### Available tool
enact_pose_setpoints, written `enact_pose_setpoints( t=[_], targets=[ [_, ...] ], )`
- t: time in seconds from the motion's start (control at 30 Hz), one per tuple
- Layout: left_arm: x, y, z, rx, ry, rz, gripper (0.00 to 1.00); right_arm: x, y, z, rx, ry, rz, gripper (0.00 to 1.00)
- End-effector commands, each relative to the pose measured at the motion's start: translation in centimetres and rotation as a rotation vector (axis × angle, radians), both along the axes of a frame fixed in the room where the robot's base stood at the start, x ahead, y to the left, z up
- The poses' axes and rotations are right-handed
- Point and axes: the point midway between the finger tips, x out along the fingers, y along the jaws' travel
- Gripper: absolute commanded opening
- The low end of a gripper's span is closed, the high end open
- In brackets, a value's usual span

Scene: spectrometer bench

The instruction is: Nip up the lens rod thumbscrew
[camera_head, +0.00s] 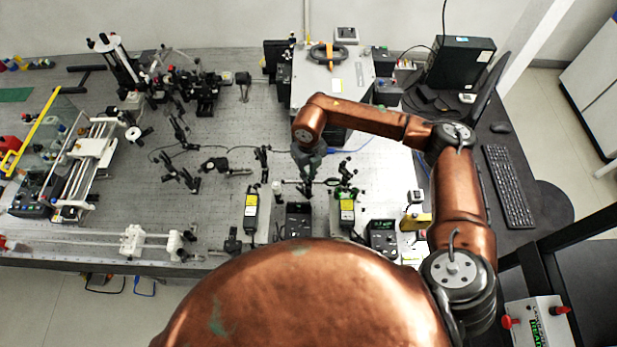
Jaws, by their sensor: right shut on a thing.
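My right gripper (308,178) points down at a small dark post-mounted optic on the perforated bench (225,200), near the front middle. Its fingers are shut on a small part there, at the place of the lens rod thumbscrew. The thumbscrew itself is hidden by the fingers and too small to make out. The copper right arm reaches in from the right and bends down over the bench. My left gripper is not in view.
Dark optic mounts (262,162) stand just left of the gripper and others (345,172) just right. Black controller boxes (298,218) line the front edge. A large grey instrument box (330,88) stands behind.

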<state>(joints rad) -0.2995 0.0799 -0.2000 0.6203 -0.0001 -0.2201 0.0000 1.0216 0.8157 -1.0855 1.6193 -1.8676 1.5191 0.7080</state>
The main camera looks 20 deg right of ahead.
Motion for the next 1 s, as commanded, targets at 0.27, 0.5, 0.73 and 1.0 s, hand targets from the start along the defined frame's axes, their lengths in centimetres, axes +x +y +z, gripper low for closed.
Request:
enact_pose_setpoints(
  t=[0.27,0.5,0.73,1.0],
  targets=[
    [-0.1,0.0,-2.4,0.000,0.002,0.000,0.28,0.1,0.0,-0.2,0.000,-0.003,-0.263,0.00],
    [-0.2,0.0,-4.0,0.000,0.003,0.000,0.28,0.1,0.0,-0.2,0.001,-0.003,-0.491,0.00],
    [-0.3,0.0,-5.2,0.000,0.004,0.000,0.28,0.1,0.0,-0.1,0.000,-0.003,-0.710,0.00],
    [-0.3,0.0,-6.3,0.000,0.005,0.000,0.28,0.1,0.0,-0.1,0.001,-0.003,-0.967,0.00]
  ],
)
